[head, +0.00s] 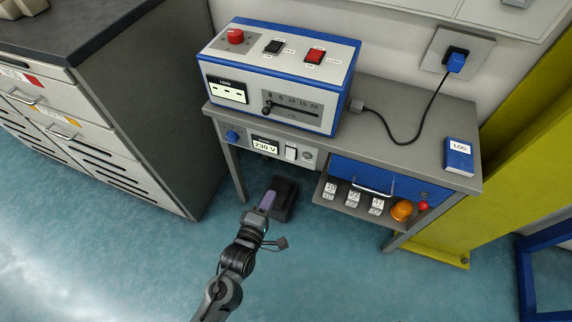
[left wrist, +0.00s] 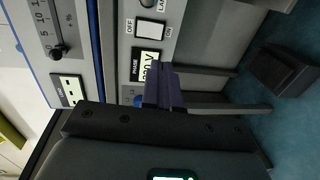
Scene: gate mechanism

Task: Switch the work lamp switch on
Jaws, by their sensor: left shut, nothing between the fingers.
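A white rocker switch (head: 291,153) sits in the panel under the bench top, right of the 230 V display (head: 265,146). In the left wrist view this rocker (left wrist: 150,28) has OFF and ON labels, beside a partly cut-off "LAM" label. Which way it is tipped I cannot tell. The blue box on the bench also carries a black rocker (head: 274,47) and a red rocker (head: 314,56), with labels too small to read. My left gripper (head: 267,201) is shut and empty, in front of and below the panel. Its purple fingers (left wrist: 164,88) appear apart from the rocker. My right gripper is not in view.
A blue knob (head: 232,136) is left of the display. A drawer (head: 375,180) and a shelf with an orange lamp (head: 402,210) are to the right. A dark box (head: 286,203) stands on the floor behind my left gripper. The floor in front is clear.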

